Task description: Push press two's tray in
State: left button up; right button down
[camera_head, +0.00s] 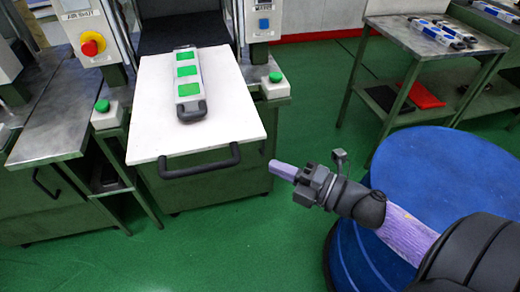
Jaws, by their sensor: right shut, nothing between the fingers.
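A white press tray (148,105) sticks out from the press towards me, with a black bar handle (200,168) along its front edge. On the tray lies a grey mould (203,73) with green pads and a black handle at its near end. My right gripper (272,165) is shut and empty. It is just right of the tray's front right corner, and appears apart from the tray and its handle. My left gripper is not in view.
Green push buttons (275,77) stand on both sides of the tray, and a red emergency knob (91,44) is at the upper left. A blue drum (425,165) stands under my right arm. A metal table (395,35) with moulds is at the upper right. Green floor lies between.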

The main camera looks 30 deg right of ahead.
aim_at(247, 141)
jog(key=w, duration=0.2)
jog(key=w+b, duration=0.1)
jog(key=w, duration=0.2)
jog(key=shift+w+a+f+b, duration=0.1)
jog(key=shift+w+a+b, duration=0.2)
jog(key=shift+w, duration=0.05)
jog(key=shift+w+d, duration=0.15)
jog(key=shift+w, duration=0.25)
jog(key=shift+w, duration=0.1)
